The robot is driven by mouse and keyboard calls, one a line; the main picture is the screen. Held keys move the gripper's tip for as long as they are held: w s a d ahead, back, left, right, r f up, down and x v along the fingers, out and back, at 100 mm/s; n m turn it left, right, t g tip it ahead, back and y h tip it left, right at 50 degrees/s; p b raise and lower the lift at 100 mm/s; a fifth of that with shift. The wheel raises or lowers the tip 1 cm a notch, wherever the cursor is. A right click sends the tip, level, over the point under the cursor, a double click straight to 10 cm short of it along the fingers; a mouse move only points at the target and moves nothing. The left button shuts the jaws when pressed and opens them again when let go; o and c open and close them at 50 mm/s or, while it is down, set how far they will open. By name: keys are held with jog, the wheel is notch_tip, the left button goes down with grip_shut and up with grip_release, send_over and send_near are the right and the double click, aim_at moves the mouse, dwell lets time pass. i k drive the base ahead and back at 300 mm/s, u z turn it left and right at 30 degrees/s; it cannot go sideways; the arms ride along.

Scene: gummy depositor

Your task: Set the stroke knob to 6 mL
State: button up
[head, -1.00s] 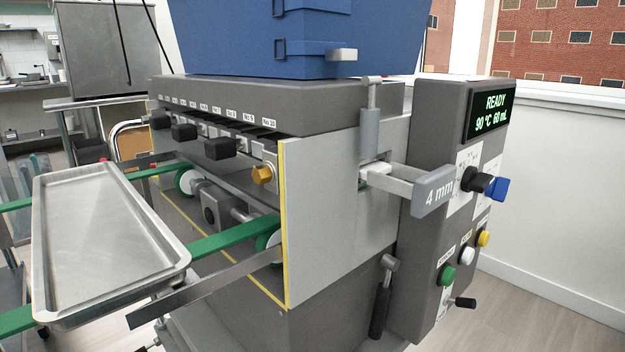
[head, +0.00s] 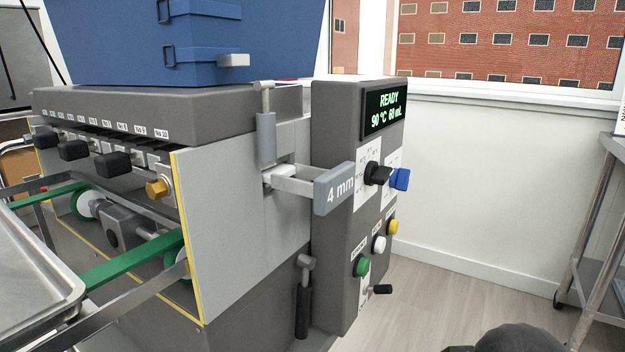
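The depositor's control box (head: 335,200) stands right of centre. A black knob (head: 377,173) and a blue knob (head: 400,179) stick out side by side from white dial plates on its face. The dial marks are too small to read, so I cannot tell which knob is the stroke knob or where either points. The display (head: 385,112) above them shows READY, 90 °C and what looks like 60 mL; a decimal point cannot be made out.
Green (head: 362,266), white (head: 379,244) and yellow (head: 392,227) buttons sit below, with a small black lever (head: 381,289). A metal tray (head: 35,290) is at left. A steel table (head: 600,200) stands right; floor between is clear.

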aim_at(400, 180)
jog(key=z, duration=1.15)
jog(key=i, duration=0.4)
jog(key=u, duration=1.35)
